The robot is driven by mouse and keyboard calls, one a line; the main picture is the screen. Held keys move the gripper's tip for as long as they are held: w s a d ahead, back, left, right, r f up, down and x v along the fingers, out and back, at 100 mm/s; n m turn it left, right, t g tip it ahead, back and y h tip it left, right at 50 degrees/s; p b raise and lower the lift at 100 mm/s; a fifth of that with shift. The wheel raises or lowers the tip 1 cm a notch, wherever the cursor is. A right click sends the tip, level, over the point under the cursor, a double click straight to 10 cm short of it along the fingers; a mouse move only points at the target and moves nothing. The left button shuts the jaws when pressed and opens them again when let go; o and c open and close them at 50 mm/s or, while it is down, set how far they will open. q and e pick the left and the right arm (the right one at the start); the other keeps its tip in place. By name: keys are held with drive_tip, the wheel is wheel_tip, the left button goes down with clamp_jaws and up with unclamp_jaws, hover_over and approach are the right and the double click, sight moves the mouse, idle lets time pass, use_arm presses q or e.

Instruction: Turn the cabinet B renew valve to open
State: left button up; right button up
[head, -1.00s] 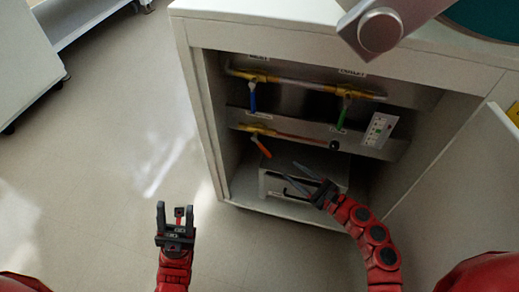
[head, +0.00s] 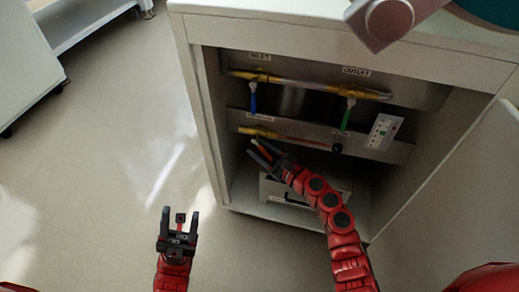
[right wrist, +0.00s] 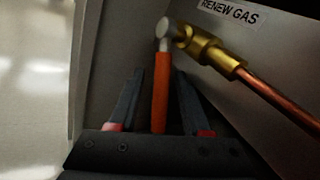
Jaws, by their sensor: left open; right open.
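The renew valve has a brass body (right wrist: 207,47) under a "RENEW GAS" label (right wrist: 228,12), with an orange lever handle (right wrist: 160,95) hanging down from a pale hub. In the head view the brass body (head: 258,132) sits at the left of the lower panel in the cabinet. My right gripper (head: 256,148) is open at this valve. In the right wrist view its two fingers stand on either side of the orange handle, with gaps visible on both sides. My left gripper (head: 179,218) is open and empty, in front of the cabinet over the floor.
Blue (head: 253,103) and green (head: 346,117) valve handles hang above, under "INLET" and "OUTLET" labels. A small indicator panel (head: 384,132) is at the right. A grey box (head: 286,194) stands below. The cabinet's side wall (head: 203,130) is close left of the right gripper.

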clamp_jaws()
idle(1.4)
